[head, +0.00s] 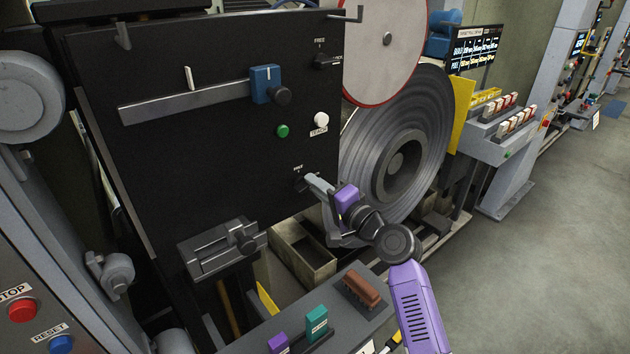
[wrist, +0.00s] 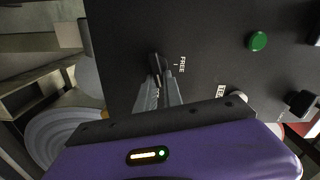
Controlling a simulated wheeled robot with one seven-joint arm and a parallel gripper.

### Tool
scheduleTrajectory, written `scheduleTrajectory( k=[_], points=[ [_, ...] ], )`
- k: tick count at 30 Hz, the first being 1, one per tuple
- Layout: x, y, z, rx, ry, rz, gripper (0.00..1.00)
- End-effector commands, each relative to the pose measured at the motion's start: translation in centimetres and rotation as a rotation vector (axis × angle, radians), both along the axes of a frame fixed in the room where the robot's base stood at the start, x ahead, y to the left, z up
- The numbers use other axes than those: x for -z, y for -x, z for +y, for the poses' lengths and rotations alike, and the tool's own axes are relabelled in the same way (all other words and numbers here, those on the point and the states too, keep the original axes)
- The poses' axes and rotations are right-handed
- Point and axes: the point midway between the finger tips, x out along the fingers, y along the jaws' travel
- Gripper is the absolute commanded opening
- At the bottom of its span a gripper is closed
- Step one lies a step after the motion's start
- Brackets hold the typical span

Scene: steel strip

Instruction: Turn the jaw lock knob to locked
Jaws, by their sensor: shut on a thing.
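The jaw lock knob (wrist: 156,66) is a small black knob on the black upright panel. A white FREE label with a short tick mark is beside it in the wrist view. In the head view the knob (head: 298,182) is low on the panel's right side, with a small white label above it. My gripper (wrist: 162,82) has its grey fingers shut on the knob. In the head view my gripper (head: 310,182) reaches it from the lower right. The fingers cover part of the knob, and I cannot tell exactly where it points. No locked label is readable.
A green button (head: 282,131) and a white button (head: 321,119) are above the knob. Another black knob (head: 322,61) is higher up. A large steel coil (head: 425,125) stands close behind my gripper. A bench (head: 338,325) with coloured blocks is below. Open floor is at right.

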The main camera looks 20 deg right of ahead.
Motion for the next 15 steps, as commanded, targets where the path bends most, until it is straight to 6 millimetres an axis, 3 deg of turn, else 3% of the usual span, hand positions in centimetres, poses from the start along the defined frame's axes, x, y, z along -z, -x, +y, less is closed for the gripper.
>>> scheduleTrajectory(
  k=[15],
  points=[
    [0.50,-0.01,-0.16,0.002,-0.230,0.075,0.00]
  ],
)
